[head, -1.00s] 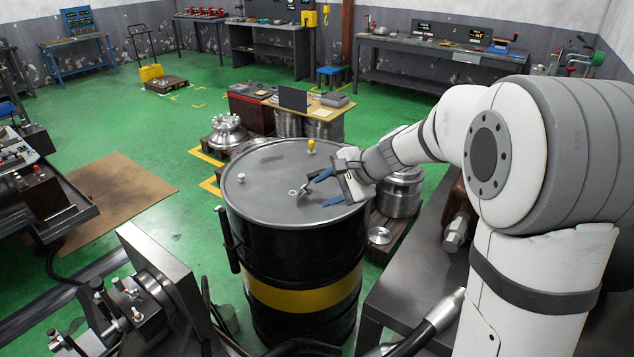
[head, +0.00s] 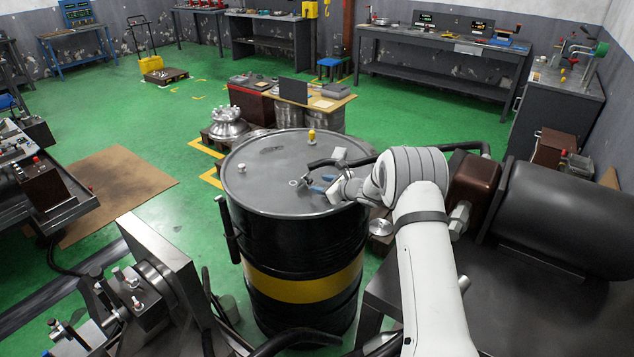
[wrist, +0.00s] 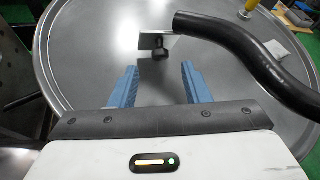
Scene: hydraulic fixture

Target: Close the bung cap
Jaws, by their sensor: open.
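The steel drum (head: 265,195) stands upright, its grey round lid also filling much of the wrist view (wrist: 100,60). A dark knob-like piece (wrist: 158,52) on a small grey plate, apparently the bung cap, stands up from the lid. It lies just beyond and between my fingertips, with no contact visible. In the head view, a small ring-shaped bung opening (head: 293,183) shows on the lid, left of my gripper (head: 320,184). My gripper's blue fingers (wrist: 160,67) are spread and empty, low over the lid. The cap's underside and its seating are hidden.
A thick black curved hose (wrist: 250,55) crosses the right of the wrist view, close to the cap and my right finger.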

